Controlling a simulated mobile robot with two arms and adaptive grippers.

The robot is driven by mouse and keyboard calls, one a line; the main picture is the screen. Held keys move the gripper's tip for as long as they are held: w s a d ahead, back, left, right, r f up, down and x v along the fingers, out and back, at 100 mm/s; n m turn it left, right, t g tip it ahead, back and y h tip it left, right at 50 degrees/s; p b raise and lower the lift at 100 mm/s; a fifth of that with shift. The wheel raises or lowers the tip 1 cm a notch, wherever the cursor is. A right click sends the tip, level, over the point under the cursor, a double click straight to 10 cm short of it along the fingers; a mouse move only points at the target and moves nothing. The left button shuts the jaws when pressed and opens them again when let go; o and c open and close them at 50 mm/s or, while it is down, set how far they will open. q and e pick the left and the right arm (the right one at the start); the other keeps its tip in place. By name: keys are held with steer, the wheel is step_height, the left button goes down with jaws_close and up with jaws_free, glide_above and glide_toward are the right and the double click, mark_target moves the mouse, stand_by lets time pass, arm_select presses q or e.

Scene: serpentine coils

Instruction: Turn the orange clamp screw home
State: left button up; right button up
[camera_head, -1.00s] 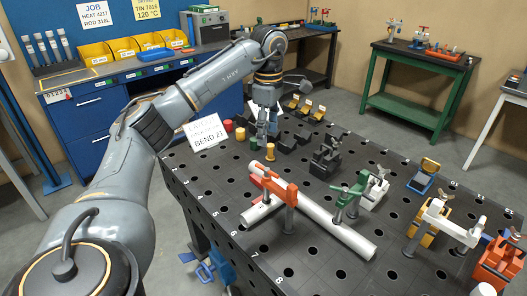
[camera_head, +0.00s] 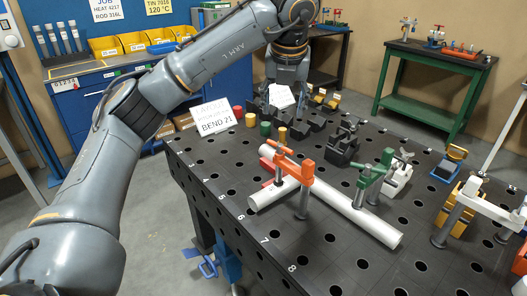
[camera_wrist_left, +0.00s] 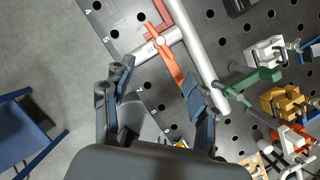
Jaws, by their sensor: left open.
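The orange clamp (camera_head: 290,168) stands on the perforated black table (camera_head: 228,197), its bar reaching over a pale pipe (camera_head: 345,217) and its post (camera_head: 303,202) in the table. Its screw spindle (camera_head: 278,176) hangs from the bar; how far it is turned I cannot tell. My left gripper (camera_head: 284,101) is open and empty, pointing down above the table's far part, beyond the clamp and apart from it. In the left wrist view the spread fingers (camera_wrist_left: 158,88) point toward the orange clamp (camera_wrist_left: 172,62), with a round pale part (camera_wrist_left: 160,41) near its far end. My right gripper is out of view.
A green clamp (camera_head: 374,176) also stands at the pipe. Dark blocks (camera_head: 341,147), small coloured cylinders (camera_head: 265,129) and a white sign (camera_head: 216,117) stand farther back. A white clamp (camera_head: 470,203) is at the right. The table's near left part is clear.

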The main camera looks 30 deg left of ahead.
mark_target(279, 145)
arm_select(q)
steer(key=shift+n, duration=0.9)
steer(key=x, duration=1.3)
steer(key=shift+a+f+p, duration=0.2)
steer(key=shift+f+p, duration=0.1)
steer(key=shift+p, duration=0.1)
